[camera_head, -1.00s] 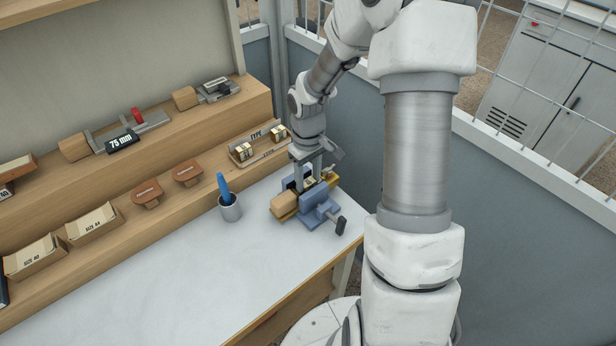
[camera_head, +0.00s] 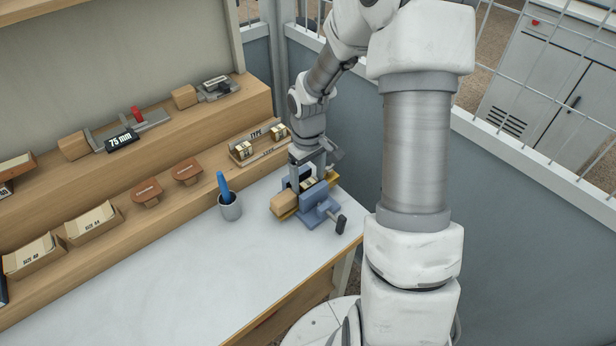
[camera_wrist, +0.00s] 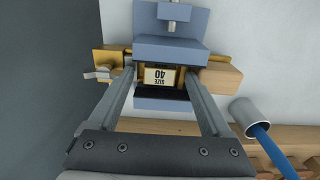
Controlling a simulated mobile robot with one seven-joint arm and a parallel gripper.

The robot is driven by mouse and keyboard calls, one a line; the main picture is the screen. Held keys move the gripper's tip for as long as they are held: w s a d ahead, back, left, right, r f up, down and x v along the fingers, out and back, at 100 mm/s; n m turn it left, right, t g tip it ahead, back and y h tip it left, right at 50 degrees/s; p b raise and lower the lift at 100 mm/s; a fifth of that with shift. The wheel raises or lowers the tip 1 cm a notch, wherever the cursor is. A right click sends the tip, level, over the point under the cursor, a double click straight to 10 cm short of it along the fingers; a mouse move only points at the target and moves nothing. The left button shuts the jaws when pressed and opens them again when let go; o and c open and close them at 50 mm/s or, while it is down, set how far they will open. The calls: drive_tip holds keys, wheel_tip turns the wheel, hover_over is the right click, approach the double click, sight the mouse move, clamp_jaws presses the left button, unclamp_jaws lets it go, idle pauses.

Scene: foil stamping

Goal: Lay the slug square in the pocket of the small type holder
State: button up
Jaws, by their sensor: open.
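The small type holder is brass with a wooden handle (camera_head: 284,204) and lies across the blue vise (camera_head: 318,206) on the bench. In the wrist view its handle (camera_wrist: 220,78) points right, between the vise jaws (camera_wrist: 170,52). The slug (camera_wrist: 158,76), a pale face marked SIZE 40, lies in the holder's pocket. It reads upside down there and looks about square with the holder; how deep it sits I cannot tell. My gripper (camera_wrist: 158,84) is open, with one finger on each side of the slug. In the head view my gripper (camera_head: 308,181) is low over the vise.
A grey cup (camera_head: 230,208) with a blue-handled tool stands left of the vise. The type rack (camera_head: 262,147) with several slugs is on the step behind. The vise's dark crank handle (camera_head: 341,225) sticks out in front. The white benchtop (camera_head: 180,270) at front left is clear.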

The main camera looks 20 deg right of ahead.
sight(308, 183)
wheel_tip(308, 183, up, 17)
drive_tip(key=p, duration=0.2)
drive_tip(key=shift+r, duration=0.2)
idle(0.5)
